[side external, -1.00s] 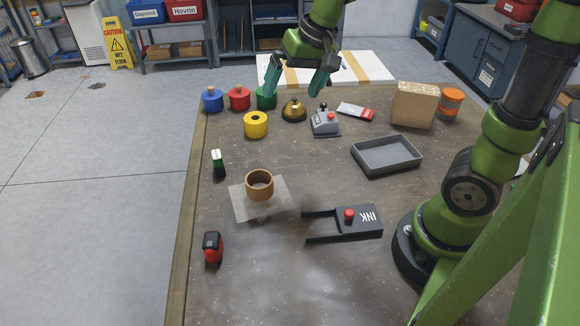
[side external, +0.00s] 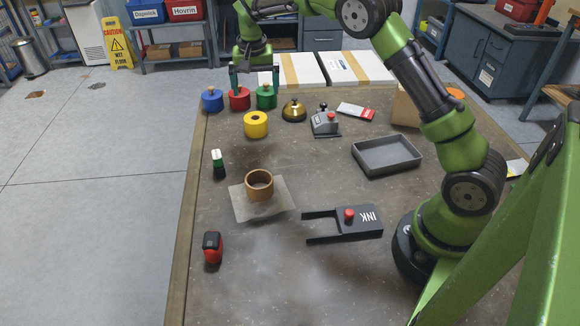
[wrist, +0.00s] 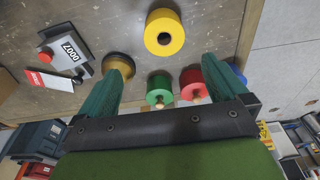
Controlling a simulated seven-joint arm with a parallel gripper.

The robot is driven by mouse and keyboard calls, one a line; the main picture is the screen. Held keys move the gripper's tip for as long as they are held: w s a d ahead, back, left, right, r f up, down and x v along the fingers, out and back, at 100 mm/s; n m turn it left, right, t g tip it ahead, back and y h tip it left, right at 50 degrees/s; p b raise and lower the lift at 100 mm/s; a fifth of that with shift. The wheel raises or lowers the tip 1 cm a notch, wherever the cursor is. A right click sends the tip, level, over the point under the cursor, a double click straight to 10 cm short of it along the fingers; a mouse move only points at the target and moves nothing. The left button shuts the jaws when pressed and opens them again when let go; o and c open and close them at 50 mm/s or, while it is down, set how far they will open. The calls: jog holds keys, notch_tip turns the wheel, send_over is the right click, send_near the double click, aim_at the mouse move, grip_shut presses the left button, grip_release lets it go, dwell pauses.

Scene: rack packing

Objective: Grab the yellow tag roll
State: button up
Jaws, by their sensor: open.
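The yellow tag roll (side external: 256,130) stands upright on the table, with a dark hole in its top. It also shows at the top middle of the wrist view (wrist: 165,17). My gripper (side external: 255,88) is open and empty, pointing down behind the yellow roll, by the red roll (side external: 239,104) and the green roll (side external: 266,103). In the wrist view its fingers (wrist: 160,68) are spread wide, and the yellow roll lies beyond the fingertips, apart from them.
A blue roll (side external: 212,106) stands left of the red one. A brass bell (side external: 294,113) and a grey numbering device (side external: 325,125) stand right of the yellow roll. A grey tray (side external: 387,156), brown ring (side external: 259,190) and black ink holder (side external: 365,222) lie nearer. Table around the yellow roll's front is clear.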

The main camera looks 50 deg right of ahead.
send_over(255, 119)
jog(key=s, duration=0.2)
jog(key=f, duration=0.6)
jog(key=shift+w+a+f, duration=0.3)
jog(key=shift+w+f, duration=0.05)
jog(key=shift+f, duration=1.15)
jog(key=shift+w+a+f, duration=0.1)
jog(key=shift+w+f, duration=0.05)
jog(key=shift+f, duration=1.15)
jog(key=c, duration=1.1)
jog(key=shift+o, duration=0.2)
jog(key=shift+r, duration=0.1)
